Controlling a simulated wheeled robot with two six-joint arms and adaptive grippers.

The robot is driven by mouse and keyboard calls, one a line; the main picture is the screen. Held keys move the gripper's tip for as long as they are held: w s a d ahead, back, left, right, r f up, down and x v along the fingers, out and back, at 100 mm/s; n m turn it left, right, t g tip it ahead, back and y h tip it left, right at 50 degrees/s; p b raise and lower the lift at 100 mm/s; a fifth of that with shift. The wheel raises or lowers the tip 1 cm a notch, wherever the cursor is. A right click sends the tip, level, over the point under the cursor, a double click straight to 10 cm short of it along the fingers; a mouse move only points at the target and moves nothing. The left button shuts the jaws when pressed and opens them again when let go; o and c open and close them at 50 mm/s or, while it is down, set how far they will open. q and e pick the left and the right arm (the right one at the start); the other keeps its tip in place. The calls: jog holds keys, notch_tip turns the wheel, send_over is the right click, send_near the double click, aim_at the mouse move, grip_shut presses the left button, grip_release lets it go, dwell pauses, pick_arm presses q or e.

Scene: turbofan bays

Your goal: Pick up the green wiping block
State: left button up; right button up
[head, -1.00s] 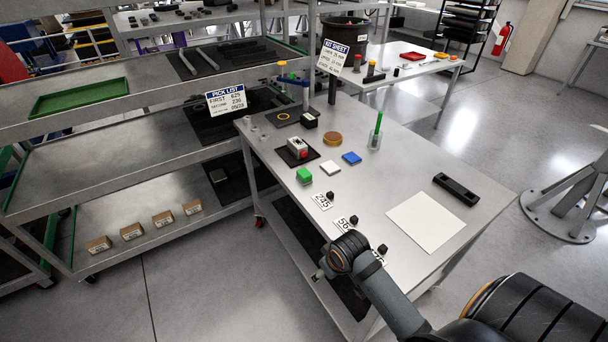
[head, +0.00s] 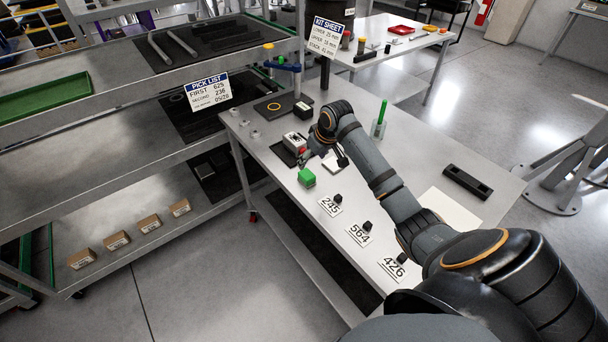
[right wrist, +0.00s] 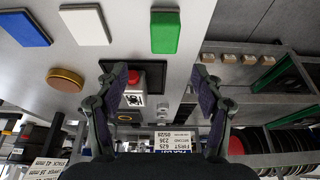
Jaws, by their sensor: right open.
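The green wiping block (head: 306,177) lies on the near left part of the metal table (head: 290,215). It also shows in the right wrist view (right wrist: 165,32), at the top, beyond my fingertips. My right gripper (right wrist: 161,80) is open and empty, its two fingers spread apart. My left gripper is not in view.
A grey box with a red button (head: 294,142) stands close behind the green block. The right wrist view shows a white block (right wrist: 79,25), a blue block (right wrist: 24,28) and a round brown disc (right wrist: 66,80). Number cards and small black knobs line the near edge.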

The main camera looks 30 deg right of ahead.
aim_at(306, 173)
jog(key=x, duration=0.3)
jog(key=shift+a+f, duration=0.1)
jog(key=shift+f, duration=0.3)
jog(key=shift+w+f, duration=0.25)
jog(key=f+p, duration=0.1)
jog(key=f, duration=0.1)
jog(key=shift+a+f+p, duration=0.3)
jog(key=shift+p, duration=0.1)
jog(key=shift+x, duration=1.15)
jog(key=shift+f, duration=0.15)
jog(key=c, duration=0.3)
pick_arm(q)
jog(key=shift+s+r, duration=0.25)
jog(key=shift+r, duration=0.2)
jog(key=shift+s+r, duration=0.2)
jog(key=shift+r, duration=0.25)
pick_arm(e)
jog(key=c, duration=0.9)
